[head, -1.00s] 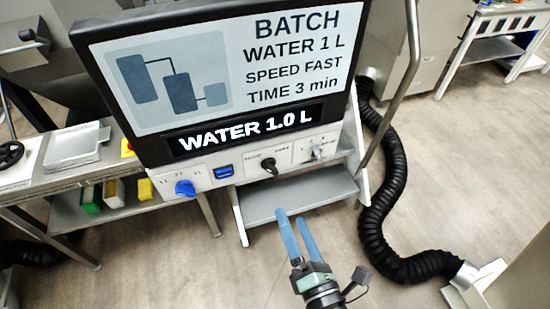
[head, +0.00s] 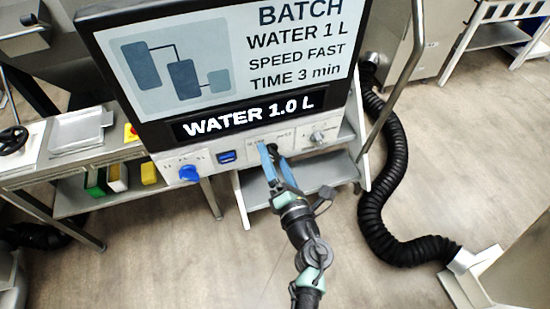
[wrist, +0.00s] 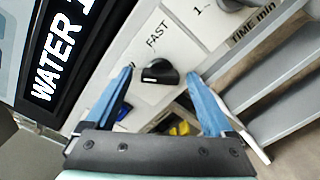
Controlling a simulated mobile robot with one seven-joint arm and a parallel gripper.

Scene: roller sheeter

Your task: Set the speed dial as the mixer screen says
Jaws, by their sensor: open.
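The mixer screen (head: 215,70) reads BATCH, WATER 1 L, SPEED FAST, TIME 3 min, with a WATER 1.0 L strip (head: 248,115) below. The speed dial (wrist: 158,72) is a black knob on the white panel under the screen. The FAST label (wrist: 157,33) is clear beside it; the label at its other side is mostly hidden by a finger. My gripper (head: 271,154) is open at the panel, its blue fingers on either side of the dial. The wrist view shows gaps between knob and fingers. I cannot tell exactly where the knob points.
A black hose (head: 380,215) lies on the floor.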

